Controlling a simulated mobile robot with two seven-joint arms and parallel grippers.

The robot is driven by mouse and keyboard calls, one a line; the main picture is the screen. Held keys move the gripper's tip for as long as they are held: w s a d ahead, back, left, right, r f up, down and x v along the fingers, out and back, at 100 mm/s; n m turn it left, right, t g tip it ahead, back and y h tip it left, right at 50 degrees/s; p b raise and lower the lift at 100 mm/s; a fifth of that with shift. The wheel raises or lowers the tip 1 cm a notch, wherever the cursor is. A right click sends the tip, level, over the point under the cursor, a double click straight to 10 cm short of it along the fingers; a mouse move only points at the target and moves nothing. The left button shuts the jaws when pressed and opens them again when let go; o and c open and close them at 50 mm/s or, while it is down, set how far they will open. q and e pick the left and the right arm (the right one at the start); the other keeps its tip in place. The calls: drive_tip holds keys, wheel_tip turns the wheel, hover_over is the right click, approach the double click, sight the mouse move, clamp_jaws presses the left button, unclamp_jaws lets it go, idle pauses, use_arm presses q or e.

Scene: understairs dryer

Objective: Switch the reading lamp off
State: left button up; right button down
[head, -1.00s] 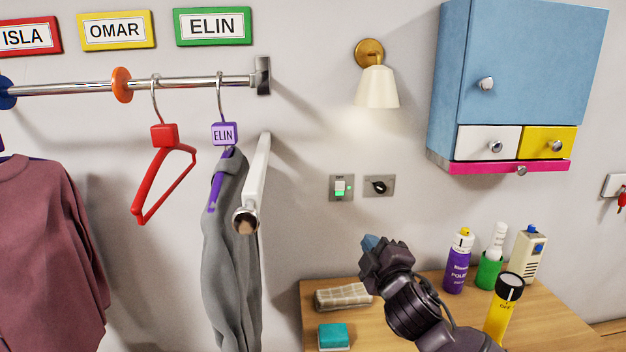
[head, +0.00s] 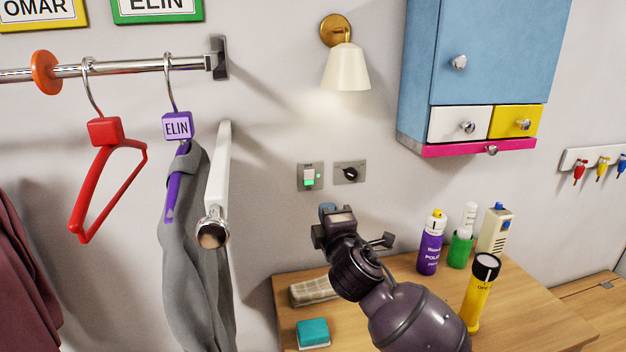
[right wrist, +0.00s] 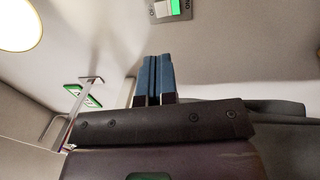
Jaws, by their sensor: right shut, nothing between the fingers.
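The reading lamp (head: 346,68) is on the wall, a cream shade under a brass mount, with a bright glow on the wall below it. In the right wrist view its lit underside (right wrist: 18,22) shows at the top left. Below the lamp is a wall switch (head: 310,177) with a green-lit rocker; it also shows in the right wrist view (right wrist: 172,8). Right of it is a plate with a black rotary knob (head: 349,172). My right gripper (head: 328,210), also in the right wrist view (right wrist: 153,62), is shut and empty, just below the switch in the picture. My left gripper is out of view.
A white rail (head: 218,180) juts from the wall left of the switch, beside hangers and a grey garment (head: 190,240). A blue cabinet (head: 490,50) hangs at the upper right. The desk (head: 400,275) below holds bottles, a yellow torch (head: 480,295) and a teal block (head: 313,333).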

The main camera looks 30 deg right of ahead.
sight(311, 173)
drive_tip(key=x, duration=1.3)
drive_tip(key=shift+w+d, duration=0.1)
drive_tip(key=shift+w, duration=0.2)
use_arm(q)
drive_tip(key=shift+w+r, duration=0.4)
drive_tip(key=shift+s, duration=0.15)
use_arm(e)
drive_tip(key=shift+w+r+p, duration=0.2)
drive_tip(key=shift+w+p, duration=0.05)
drive_tip(key=shift+p, duration=0.1)
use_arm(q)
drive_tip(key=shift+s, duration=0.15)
use_arm(e)
drive_tip(key=shift+s, duration=0.1)
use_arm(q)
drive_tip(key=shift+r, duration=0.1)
use_arm(e)
drive_tip(key=shift+d, duration=0.1)
